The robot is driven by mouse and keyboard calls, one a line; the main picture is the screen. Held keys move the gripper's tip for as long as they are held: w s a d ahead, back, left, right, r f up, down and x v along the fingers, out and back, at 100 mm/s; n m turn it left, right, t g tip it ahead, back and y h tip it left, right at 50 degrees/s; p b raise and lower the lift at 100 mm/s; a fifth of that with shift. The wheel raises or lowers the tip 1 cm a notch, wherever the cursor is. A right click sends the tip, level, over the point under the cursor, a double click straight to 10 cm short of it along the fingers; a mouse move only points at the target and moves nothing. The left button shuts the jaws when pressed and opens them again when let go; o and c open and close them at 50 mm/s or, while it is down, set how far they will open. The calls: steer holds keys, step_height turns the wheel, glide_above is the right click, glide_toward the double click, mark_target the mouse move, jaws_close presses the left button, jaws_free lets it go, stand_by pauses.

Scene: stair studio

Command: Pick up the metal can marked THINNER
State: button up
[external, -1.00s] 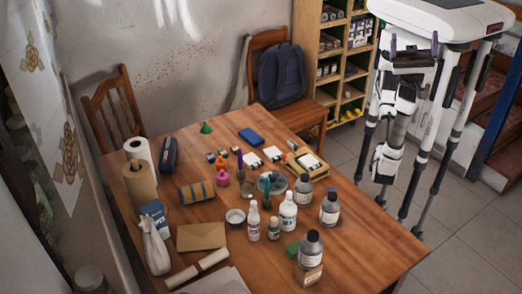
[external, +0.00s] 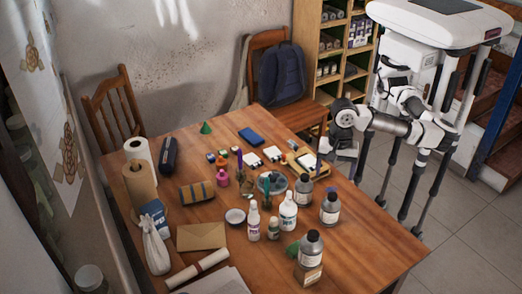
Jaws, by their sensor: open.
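White bottles (external: 288,214) (external: 254,224) and a small green-labelled bottle (external: 273,230) stand left of the grey containers. A green item (external: 292,249) lies by the front one. A wooden tray (external: 303,162) is near my gripper. The table's front right corner is clear.

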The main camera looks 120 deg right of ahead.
mark_target(333, 195)
step_height(333, 195, down, 7)
steer(key=shift+f+p, duration=0.1)
steer(key=shift+p, duration=0.35)
steer(key=shift+s+a+f+p, duration=0.1)
steer(key=shift+f+p, duration=0.2)
steer(key=shift+f, duration=0.65)
steer(key=shift+w+a+f+p, duration=0.15)
steer(key=shift+f+p, duration=0.1)
steer(key=shift+f, duration=0.65)
steer(key=shift+s+a+f+p, duration=0.15)
steer(key=shift+f+p, duration=0.15)
steer(key=shift+f, duration=0.65)
steer(key=c, duration=1.3)
steer(key=shift+r, duration=0.1)
